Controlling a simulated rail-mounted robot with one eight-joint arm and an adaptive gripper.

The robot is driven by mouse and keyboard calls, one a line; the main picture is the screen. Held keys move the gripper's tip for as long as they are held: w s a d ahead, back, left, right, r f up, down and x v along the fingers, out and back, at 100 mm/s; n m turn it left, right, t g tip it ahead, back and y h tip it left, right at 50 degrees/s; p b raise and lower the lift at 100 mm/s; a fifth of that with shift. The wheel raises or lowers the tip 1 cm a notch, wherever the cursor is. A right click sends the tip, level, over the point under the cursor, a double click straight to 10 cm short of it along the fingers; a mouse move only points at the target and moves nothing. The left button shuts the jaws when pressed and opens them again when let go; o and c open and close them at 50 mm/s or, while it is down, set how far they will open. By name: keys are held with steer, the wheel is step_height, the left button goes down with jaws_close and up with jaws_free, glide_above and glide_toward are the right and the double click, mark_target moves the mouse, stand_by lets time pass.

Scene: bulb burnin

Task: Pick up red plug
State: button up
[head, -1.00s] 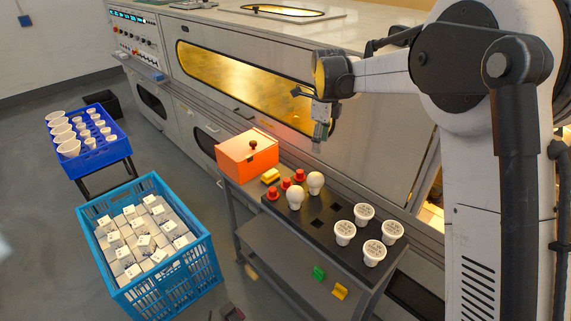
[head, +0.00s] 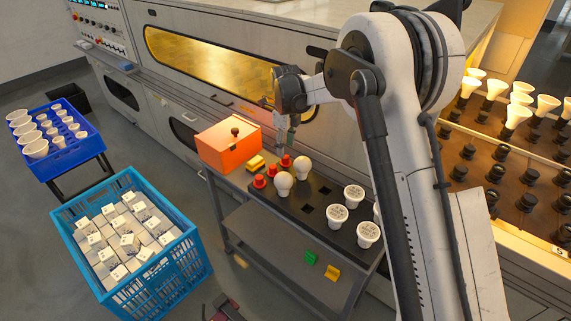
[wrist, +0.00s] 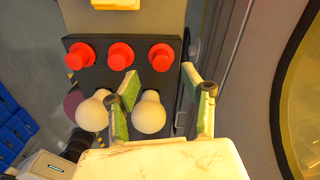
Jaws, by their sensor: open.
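Three red plugs stand in a row on the black tray. In the wrist view they are the left plug (wrist: 82,56), the middle plug (wrist: 121,56) and the right plug (wrist: 161,57). In the head view they are the front plug (head: 260,181), the middle plug (head: 272,170) and the back plug (head: 286,160). My gripper (head: 286,138) hangs above the back plug. In the wrist view my open, empty gripper (wrist: 159,73) has its fingertips either side of the line to the right plug; whether they are level with it I cannot tell.
Two white bulbs (head: 283,183) (head: 302,168) stand beside the plugs. White cups (head: 337,214) stand farther right on the black tray (head: 312,207). An orange box (head: 229,146) and a yellow block (head: 256,163) lie left of the plugs. The oven wall (head: 200,95) rises behind.

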mark_target(285, 157)
steer(key=shift+w+f+b, duration=0.15)
steer(key=shift+f+b, duration=0.4)
steer(key=shift+f, duration=2.1)
steer(key=shift+c, duration=0.5)
steer(key=c, duration=0.9)
steer(key=shift+r, duration=0.15)
steer(key=shift+c, duration=0.2)
